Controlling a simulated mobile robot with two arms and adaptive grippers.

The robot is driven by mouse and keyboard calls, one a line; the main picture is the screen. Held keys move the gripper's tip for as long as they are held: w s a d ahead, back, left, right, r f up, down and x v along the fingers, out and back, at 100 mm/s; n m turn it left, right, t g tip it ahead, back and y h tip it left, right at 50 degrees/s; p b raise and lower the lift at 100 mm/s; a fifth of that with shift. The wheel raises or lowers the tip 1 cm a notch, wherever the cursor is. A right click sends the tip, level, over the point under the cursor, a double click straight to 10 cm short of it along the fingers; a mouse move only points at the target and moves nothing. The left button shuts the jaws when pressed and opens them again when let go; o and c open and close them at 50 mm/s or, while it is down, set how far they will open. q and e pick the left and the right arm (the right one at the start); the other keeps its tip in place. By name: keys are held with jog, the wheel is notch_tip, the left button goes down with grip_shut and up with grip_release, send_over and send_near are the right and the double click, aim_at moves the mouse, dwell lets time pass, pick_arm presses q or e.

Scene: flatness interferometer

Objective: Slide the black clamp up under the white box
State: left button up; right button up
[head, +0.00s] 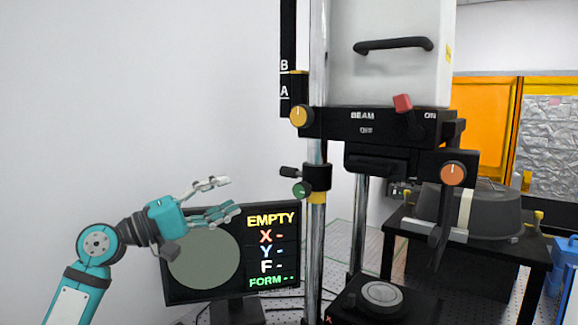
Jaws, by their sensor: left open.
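The white box (385,75) with a black handle stands at the top centre, above a black BEAM panel (375,124). The black clamp (318,177) sits around the chrome column, below that panel with a stretch of bare column between them. A green knob (301,190) and a black lever (288,171) stick out from its left side. My left gripper (229,197) is open and empty, to the left of the clamp and apart from it, with its fingers pointing right. It is in front of the monitor's upper edge. My right gripper is not in view.
A monitor (270,283) reading EMPTY stands behind my left gripper. A yellow knob (301,116), a red switch (403,103) and an orange knob (453,173) stick out around the panel. A dark round cover (490,212) rests on a black table at right.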

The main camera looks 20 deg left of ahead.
aim_at(284, 174)
pick_arm(q)
jog(key=p+x, duration=0.5)
jog(key=x, duration=0.9)
jog(key=shift+d+f+p, duration=0.1)
jog(key=shift+p, duration=0.2)
jog(key=shift+w+d, duration=0.25)
jog(key=shift+w, duration=0.05)
jog(key=shift+w+d, duration=0.1)
jog(key=shift+d, duration=0.05)
jog(key=c, duration=0.9)
grip_shut()
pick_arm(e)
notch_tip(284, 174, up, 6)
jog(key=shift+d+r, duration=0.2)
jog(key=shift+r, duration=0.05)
